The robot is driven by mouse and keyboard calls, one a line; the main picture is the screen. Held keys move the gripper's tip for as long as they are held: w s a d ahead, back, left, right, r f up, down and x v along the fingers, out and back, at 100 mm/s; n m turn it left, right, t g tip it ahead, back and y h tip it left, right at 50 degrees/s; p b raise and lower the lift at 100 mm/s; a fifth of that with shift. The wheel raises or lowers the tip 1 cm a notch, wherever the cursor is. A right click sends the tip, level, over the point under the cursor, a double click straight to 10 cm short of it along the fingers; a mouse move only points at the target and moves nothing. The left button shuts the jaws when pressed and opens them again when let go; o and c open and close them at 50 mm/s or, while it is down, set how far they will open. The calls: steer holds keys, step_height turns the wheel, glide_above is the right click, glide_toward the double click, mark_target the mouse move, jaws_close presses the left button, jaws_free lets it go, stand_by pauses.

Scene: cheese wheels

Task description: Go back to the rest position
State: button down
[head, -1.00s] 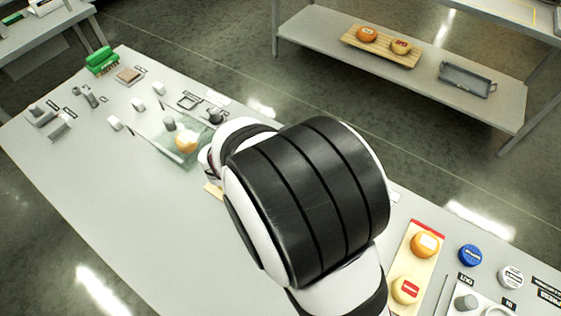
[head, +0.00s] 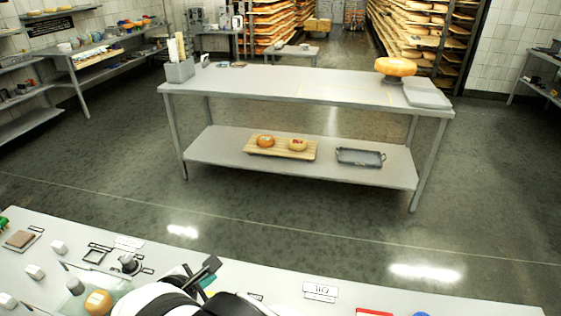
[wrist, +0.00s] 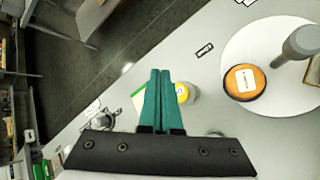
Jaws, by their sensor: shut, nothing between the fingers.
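My gripper (head: 208,282) shows at the bottom of the head view, just above the near table, beside my white and black arm. In the wrist view my gripper (wrist: 160,72) has its two teal fingers side by side and shut, with nothing between them. An orange cheese wheel (head: 98,302) sits on the near table to the left of my arm. In the wrist view an orange cheese with a white label (wrist: 245,82) sits on a round pale plate (wrist: 262,40) to the right of the fingers. A yellow-topped item (wrist: 182,93) is partly hidden behind the fingers.
The near table (head: 450,300) holds small blocks, a dark knobbed item (head: 130,264) and labels. Beyond a clear floor (head: 300,215) stands a bench (head: 290,85) with a large cheese wheel (head: 395,68) on top. Its lower shelf holds a wooden board with two cheeses and a grey tray (head: 360,157).

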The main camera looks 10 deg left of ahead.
steer(key=s+d+r+m+g+h, duration=0.1)
steer(key=d+r+m+g+h, duration=0.15)
steer(key=d+m, duration=0.7)
steer(key=d+r+m+g+h, duration=0.25)
steer(key=d+m, duration=0.25)
steer(key=d, duration=1)
steer(key=s+d+r+m+g+y, duration=0.15)
steer(key=s+d+m+g, duration=0.25)
steer(key=s+d+m, duration=0.6)
steer(key=s+a+m+y, duration=0.4)
steer(key=s+m+y, duration=0.1)
steer(key=s+m, duration=0.3)
steer(key=shift+s+a, duration=0.35)
steer(key=shift+r, duration=0.1)
